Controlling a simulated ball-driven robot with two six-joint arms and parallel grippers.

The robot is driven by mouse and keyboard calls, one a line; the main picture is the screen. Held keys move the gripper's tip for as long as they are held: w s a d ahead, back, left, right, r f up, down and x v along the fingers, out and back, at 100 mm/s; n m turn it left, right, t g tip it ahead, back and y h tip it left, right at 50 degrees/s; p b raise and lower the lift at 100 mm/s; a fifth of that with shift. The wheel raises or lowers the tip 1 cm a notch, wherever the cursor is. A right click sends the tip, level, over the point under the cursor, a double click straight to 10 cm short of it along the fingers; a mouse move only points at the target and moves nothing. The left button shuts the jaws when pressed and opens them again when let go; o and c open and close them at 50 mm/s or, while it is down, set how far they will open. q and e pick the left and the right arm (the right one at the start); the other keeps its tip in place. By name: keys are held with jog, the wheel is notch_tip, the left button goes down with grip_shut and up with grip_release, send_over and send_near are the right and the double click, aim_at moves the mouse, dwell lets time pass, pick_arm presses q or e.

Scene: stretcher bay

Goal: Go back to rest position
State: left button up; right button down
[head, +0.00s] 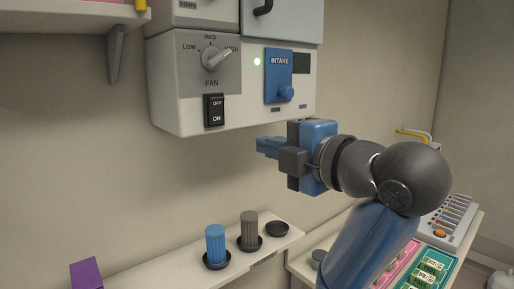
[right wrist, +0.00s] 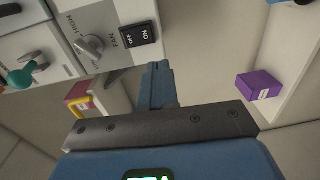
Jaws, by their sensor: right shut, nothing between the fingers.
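My right gripper (head: 268,147) is shut and empty. In the head view it hangs in the air just below the wall control box (head: 180,112), pointing left. Its blue fingers also show closed together in the right wrist view (right wrist: 157,85), with nothing between them. My left gripper is not in either view.
The box carries a fan knob (head: 216,58), an off/on rocker switch (head: 214,110) and a blue intake panel (head: 279,75). Below, a shelf (head: 160,273) holds blue (head: 215,244) and grey (head: 249,229) ribbed cylinders. A purple box (head: 86,274) is at lower left.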

notch_tip(320, 180, up, 7)
jog(key=d+m+t+y, duration=0.2)
jog(key=m+t+y, duration=0.1)
jog(key=m+t, duration=0.4)
jog(key=w+d+f+m+t+h+b, duration=0.1)
jog(key=d+f+m+t+h, duration=0.3)
jog(key=f, duration=0.6)
jog(key=w+d+f+m+g+h+b, duration=0.1)
jog(key=w+d+f+m+h, duration=0.1)
jog(key=f+m, duration=0.65)
jog(key=w+d+f+m+t+h+b, duration=0.1)
jog(key=d+f+m+t+h+b, duration=0.2)
jog(key=f, duration=0.8)
jog(key=s+d+f+m+g+h+b, duration=0.1)
jog(key=s+f+g, duration=0.2)
jog(key=s+f, duration=0.5)
jog(key=s+d+f+g+h+b, duration=0.1)
jog(key=s+f, duration=0.8)
jog(key=f, duration=0.9)
jog(key=s+d+f+m+g+h+b, duration=0.1)
jog(key=s+f+g, duration=0.4)
jog(key=f, duration=0.8)
jog(key=s+d+h, duration=0.1)
jog(key=s+d, duration=0.1)
jog(key=s, duration=0.1)
jog(key=shift+s+d+f+m, duration=0.15)
jog(key=shift+s+f+m, duration=0.1)
jog(key=shift+f+m, duration=0.1)
